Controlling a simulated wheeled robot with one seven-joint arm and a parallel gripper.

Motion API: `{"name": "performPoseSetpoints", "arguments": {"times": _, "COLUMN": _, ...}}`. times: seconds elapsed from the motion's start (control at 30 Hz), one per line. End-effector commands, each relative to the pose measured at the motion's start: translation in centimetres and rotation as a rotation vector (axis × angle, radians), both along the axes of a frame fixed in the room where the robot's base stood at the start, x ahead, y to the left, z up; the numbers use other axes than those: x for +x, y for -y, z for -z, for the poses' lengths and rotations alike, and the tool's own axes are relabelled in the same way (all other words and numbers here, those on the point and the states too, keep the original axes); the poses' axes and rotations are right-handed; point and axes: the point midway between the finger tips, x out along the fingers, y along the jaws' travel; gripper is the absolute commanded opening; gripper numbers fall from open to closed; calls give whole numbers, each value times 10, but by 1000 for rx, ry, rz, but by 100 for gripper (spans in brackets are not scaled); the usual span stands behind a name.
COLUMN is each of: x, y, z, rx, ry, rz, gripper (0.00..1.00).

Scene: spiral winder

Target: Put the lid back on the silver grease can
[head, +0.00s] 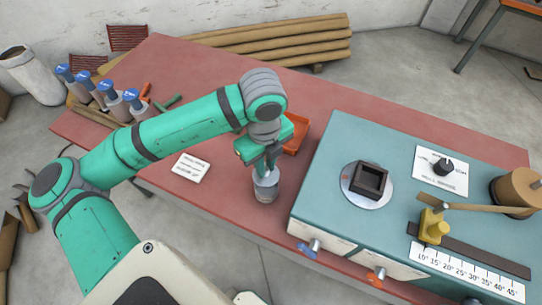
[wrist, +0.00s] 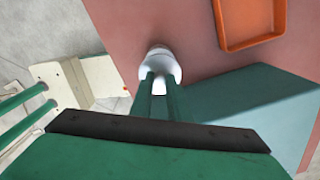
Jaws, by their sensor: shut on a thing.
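The silver grease can (head: 265,190) stands upright on the red bench top, left of the teal machine. My gripper (head: 266,168) points down directly over the can, with its fingertips at the can's top. In the wrist view my gripper's two green fingers (wrist: 160,82) are close together and shut on a pale round piece (wrist: 161,65), which looks like the lid. The fingers hide most of the lid in the head view. I cannot tell whether it rests on the can's rim or is just above it.
An orange tray (head: 297,134) lies behind the can, and it also shows in the wrist view (wrist: 229,45). The teal machine (head: 325,180) stands close on the right. A white card (head: 191,168) lies on the left. Several blue-capped bottles (head: 110,92) stand at the far left.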

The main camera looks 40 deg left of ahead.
Motion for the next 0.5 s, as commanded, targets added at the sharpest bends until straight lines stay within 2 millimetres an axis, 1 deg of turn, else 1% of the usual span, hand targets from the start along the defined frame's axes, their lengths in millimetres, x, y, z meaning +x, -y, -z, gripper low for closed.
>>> {"name": "performPoseSetpoints", "arguments": {"times": 0.5, "x": 0, "y": 1, "z": 40, "rx": -2, "ry": -1, "rz": 1, "gripper": 0}}
